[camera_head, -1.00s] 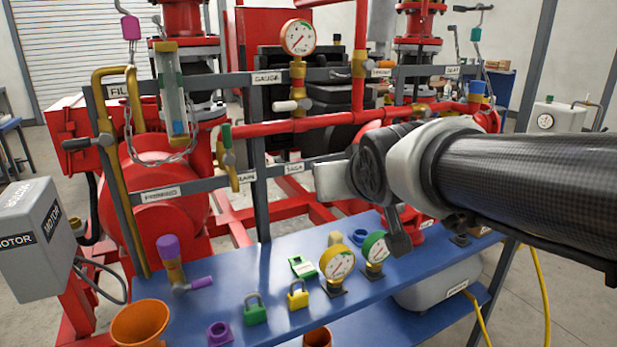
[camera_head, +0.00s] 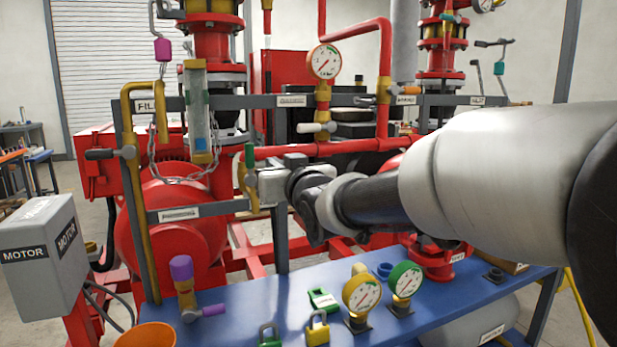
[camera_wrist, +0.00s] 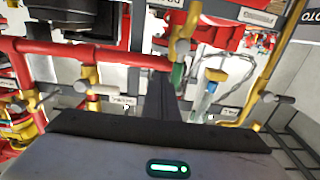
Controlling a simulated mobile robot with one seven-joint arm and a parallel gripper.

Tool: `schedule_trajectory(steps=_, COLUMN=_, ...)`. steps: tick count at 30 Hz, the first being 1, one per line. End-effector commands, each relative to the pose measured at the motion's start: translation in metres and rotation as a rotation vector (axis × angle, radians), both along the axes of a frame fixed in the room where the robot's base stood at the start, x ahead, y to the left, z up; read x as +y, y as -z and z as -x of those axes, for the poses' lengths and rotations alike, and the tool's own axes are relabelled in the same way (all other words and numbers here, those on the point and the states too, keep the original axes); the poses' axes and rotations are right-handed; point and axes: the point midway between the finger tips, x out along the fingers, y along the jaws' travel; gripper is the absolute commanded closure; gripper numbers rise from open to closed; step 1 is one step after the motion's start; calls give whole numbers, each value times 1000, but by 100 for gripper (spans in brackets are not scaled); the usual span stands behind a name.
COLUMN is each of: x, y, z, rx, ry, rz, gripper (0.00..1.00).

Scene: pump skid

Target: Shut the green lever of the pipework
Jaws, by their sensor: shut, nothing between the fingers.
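The green lever (camera_head: 249,156) stands upright on a brass valve (camera_head: 251,196) in the pipework, left of centre in the head view. The wrist view sees the scene upside down; there the green lever (camera_wrist: 177,77) hangs below the brass valve body (camera_wrist: 183,46). My gripper (camera_head: 254,184) is shut and empty, just right of the lever and valve in the head view. In the wrist view its dark fingers (camera_wrist: 161,90) are beside the lever, which is partly hidden behind them. I cannot tell whether they touch it.
A sight tube (camera_head: 198,115) and chain hang left of the lever. A red pipe (camera_head: 290,150) and a gauge (camera_head: 323,62) are to the right. Below, the blue bench (camera_head: 235,318) holds padlocks, gauges and a purple-handled valve (camera_head: 183,285).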

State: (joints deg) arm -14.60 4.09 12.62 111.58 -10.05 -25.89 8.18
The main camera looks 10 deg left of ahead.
Motion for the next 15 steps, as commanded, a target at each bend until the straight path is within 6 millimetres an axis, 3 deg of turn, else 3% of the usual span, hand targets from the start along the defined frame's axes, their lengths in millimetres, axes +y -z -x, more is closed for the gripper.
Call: schedule_trajectory(steps=15, x=19, y=-1, z=-31, rx=1, ry=0, rz=1, gripper=100)
